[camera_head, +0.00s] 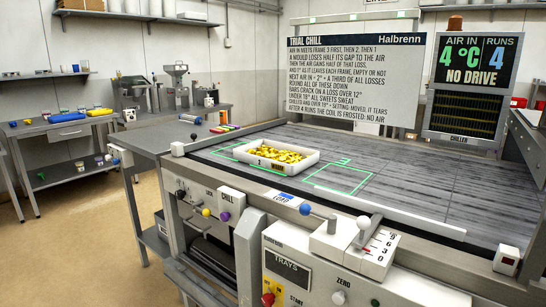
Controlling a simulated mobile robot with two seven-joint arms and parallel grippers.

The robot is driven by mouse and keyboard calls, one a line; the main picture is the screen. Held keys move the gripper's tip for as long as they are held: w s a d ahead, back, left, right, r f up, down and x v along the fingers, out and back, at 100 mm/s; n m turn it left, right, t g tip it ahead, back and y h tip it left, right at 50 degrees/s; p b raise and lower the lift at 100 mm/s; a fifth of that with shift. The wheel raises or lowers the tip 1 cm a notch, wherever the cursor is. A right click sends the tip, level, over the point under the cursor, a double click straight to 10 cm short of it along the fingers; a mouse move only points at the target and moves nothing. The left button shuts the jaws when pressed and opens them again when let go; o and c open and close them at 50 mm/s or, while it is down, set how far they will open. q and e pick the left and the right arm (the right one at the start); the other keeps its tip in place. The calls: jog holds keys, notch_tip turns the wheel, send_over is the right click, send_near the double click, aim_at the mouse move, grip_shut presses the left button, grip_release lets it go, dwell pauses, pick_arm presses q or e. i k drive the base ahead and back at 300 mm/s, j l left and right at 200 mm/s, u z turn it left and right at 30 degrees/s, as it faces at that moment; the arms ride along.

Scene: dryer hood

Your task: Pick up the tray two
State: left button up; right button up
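One white tray (283,166) holding yellow sweets (274,154) sits on the grey slatted bed (410,185) of the chiller. It lies over a green outlined frame, whose lines show at its left and front. Neither of my grippers is in view, and nothing holds the tray.
A pale rail (400,213) edges the bed's front. A sign (355,80) and a "NO DRIVE" display (470,85) stand behind. Side tables are at left.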

aim_at(284, 159)
jog(key=i+j+z, duration=0.1)
jog(key=j, duration=0.3)
jog(key=i+j+z, duration=0.1)
jog(key=i+j, duration=0.15)
jog(key=j, duration=0.2)
jog(key=i+j+z, duration=0.1)
jog(key=j, duration=0.35)
jog(key=i+j+z, duration=0.1)
jog(key=j, duration=0.35)
jog(key=i+j+z, duration=0.1)
jog(key=j, duration=0.35)
jog(key=i+j+z, duration=0.1)
jog(key=j, duration=0.35)
jog(key=i, duration=0.05)
